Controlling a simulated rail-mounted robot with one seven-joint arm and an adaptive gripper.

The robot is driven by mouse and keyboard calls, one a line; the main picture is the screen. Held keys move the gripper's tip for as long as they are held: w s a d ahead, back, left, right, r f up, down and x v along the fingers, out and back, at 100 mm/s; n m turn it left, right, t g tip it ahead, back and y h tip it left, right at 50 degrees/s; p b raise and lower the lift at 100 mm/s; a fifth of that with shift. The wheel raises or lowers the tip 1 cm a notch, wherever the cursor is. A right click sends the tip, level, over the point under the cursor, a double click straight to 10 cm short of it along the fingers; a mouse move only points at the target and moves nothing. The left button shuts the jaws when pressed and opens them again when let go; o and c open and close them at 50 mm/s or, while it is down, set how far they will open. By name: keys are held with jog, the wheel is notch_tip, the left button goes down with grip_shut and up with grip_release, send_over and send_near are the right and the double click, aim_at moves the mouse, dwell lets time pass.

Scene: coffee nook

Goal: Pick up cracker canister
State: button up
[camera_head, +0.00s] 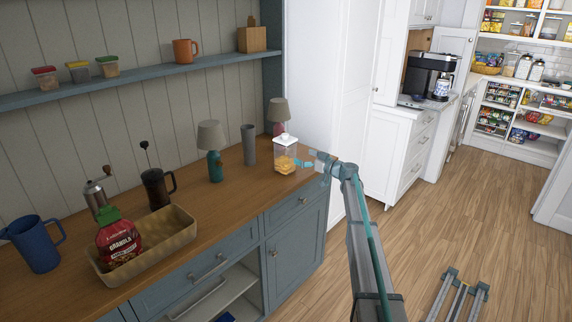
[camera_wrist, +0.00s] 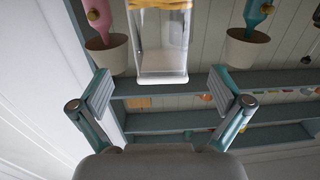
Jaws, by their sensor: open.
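The cracker canister (camera_head: 286,145) is a clear square jar with a white lid and orange crackers in its lower part. It stands upright near the right end of the wooden counter. My gripper (camera_head: 303,163) is close to its right side, at jar height. In the wrist view, which is upside down, the canister (camera_wrist: 160,45) appears ahead, between the directions of the two spread fingers of my gripper (camera_wrist: 160,85). The fingers are open and empty, and I cannot tell whether either touches the jar.
Two lamps (camera_head: 211,138) and a grey tumbler (camera_head: 248,145) stand left of and behind the canister. Farther left are a French press (camera_head: 157,188), a tray (camera_head: 170,240) with a granola bag (camera_head: 117,238), and a blue pitcher (camera_head: 38,245). A shelf (camera_head: 150,82) runs above.

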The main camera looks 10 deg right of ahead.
aim_at(293, 152)
jog(key=p+x, duration=0.1)
jog(key=x, duration=0.4)
jog(key=shift+w+p, duration=0.1)
jog(key=shift+p, duration=0.2)
jog(key=p+x, duration=0.2)
jog(key=x, duration=0.2)
jog(key=shift+a+r+p, duration=0.2)
jog(key=shift+r+p, duration=0.05)
jog(key=shift+p, duration=0.15)
jog(key=shift+w+a+f, duration=0.1)
jog(key=shift+w+a, duration=0.25)
jog(key=shift+a, duration=0.05)
jog(key=c, duration=1.6)
jog(key=shift+c, duration=0.5)
